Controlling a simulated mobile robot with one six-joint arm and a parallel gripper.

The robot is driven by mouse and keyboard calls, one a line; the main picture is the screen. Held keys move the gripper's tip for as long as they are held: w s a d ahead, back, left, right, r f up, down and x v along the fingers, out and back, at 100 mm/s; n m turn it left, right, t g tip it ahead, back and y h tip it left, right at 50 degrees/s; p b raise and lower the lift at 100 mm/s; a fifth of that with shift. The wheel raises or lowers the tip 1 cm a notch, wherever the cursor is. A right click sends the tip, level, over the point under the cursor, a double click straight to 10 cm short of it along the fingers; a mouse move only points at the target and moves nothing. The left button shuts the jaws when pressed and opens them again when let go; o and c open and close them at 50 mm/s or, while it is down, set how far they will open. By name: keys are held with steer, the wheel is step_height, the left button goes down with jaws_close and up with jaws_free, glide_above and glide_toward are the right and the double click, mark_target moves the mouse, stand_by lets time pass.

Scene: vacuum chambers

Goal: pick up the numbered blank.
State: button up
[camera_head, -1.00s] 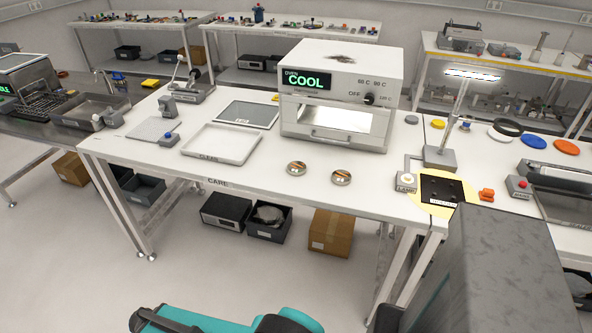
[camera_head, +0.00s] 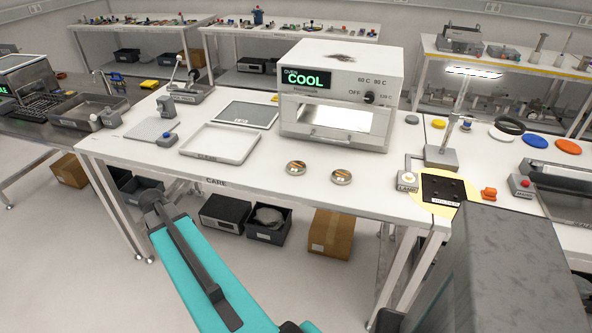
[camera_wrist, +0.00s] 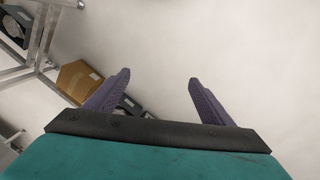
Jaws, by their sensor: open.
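No number can be read on any piece, so I cannot tell which thing is the numbered blank. Two small round tins, a left one (camera_head: 296,168) and a right one (camera_head: 341,177), lie on the white table in front of the oven (camera_head: 340,95). Each shows an orange and dark top. My gripper (camera_wrist: 158,80) is open and empty in the wrist view. Its two purple fingers stand wide apart over bare floor. No tin shows in the wrist view. In the head view my teal arm reaches up in front of the table, and its fingers cannot be made out.
A white tray (camera_head: 220,143) and a dark-topped plate (camera_head: 247,114) lie left of the oven. A lamp stand (camera_head: 441,157) and black holder (camera_head: 444,188) are at right. Boxes, one a cardboard box (camera_head: 331,232), stand beneath the table. A cardboard box (camera_wrist: 78,82) shows beside my gripper.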

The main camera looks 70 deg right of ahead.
steer(key=s+d+r+m, duration=0.3)
steer(key=d+r, duration=0.5)
steer(key=s+d+r+m+h+b, duration=0.1)
steer(key=s+d+r, duration=0.3)
steer(key=d+r, duration=0.4)
steer(key=s+d+r+m+h, duration=0.1)
steer(key=s+d+r+m, duration=0.3)
steer(key=d+r, duration=0.3)
steer(key=shift+s+d+r+m, duration=0.15)
steer(key=shift+d+r+m, duration=0.15)
steer(key=shift+d+r, duration=0.15)
steer(key=s+d+r+m, duration=0.4)
steer(key=s+r, duration=0.3)
steer(key=s, duration=0.4)
steer(key=shift+d+r+g+h, duration=0.2)
steer(key=shift+d+g+h, duration=0.15)
steer(key=shift+d, duration=0.55)
steer(key=shift+f, duration=0.1)
glide_toward(296, 166)
steer(key=shift+p+x, duration=0.4)
steer(key=shift+x, duration=0.8)
steer(key=shift+s+f, duration=0.1)
steer(key=shift+p+x, duration=0.85)
steer(key=shift+x, duration=1.6)
